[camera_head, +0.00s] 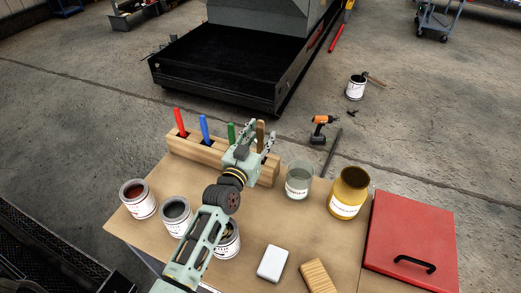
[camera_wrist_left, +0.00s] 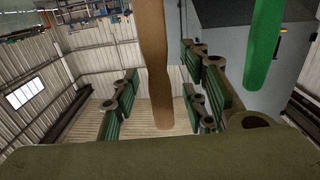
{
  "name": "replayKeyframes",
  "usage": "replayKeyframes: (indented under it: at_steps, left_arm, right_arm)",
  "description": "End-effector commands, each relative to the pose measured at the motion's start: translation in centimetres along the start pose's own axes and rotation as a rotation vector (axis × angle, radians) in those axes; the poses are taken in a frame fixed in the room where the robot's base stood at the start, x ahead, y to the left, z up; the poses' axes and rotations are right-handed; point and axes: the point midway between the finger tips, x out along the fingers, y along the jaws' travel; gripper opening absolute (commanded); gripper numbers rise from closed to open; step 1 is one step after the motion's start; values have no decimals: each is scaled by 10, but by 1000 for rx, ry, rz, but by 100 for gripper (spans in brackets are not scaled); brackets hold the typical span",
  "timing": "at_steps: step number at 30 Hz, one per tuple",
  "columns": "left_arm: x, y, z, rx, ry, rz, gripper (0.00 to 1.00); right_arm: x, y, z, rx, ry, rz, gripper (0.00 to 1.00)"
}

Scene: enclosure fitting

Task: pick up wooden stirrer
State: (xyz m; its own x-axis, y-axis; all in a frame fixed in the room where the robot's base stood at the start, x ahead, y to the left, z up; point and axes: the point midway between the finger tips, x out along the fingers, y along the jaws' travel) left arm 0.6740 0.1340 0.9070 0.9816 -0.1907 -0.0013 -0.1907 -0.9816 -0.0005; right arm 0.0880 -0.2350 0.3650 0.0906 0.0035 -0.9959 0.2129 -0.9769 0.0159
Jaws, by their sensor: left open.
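The wooden stirrer (camera_head: 260,133) stands upright at the right end of a wooden block holder (camera_head: 185,145), beside the green stick. In the left wrist view the brown wooden stirrer (camera_wrist_left: 155,60) shows large and lies between the two fingers, with gaps on both sides. My left gripper (camera_head: 257,139) is open at the stirrer, over the right part of the holder, and hides some of the holder. In the wrist view its open fingers (camera_wrist_left: 160,98) flank the stirrer. My right gripper is not in view.
Red (camera_head: 180,122), blue (camera_head: 204,128) and green (camera_head: 231,132) sticks stand in the holder; the green one (camera_wrist_left: 265,40) is close to the right finger. A glass jar (camera_head: 298,180) and a yellow jar (camera_head: 348,194) stand to the right. Paint cans (camera_head: 138,200) stand in front.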

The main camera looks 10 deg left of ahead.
Motion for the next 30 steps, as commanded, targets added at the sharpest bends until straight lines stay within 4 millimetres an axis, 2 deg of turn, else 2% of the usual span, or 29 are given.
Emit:
replayKeyframes:
  at_steps: [5, 19, 30]
  left_arm:
    - [0, 0, 0, 0, 0, 0, 41]
    - [0, 0, 0, 0, 0, 0, 0]
    - [0, 0, -5, -1, 2, 0, 0]
  right_arm:
    - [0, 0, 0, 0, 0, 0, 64]
    - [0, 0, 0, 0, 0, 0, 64]
    - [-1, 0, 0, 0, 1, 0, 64]
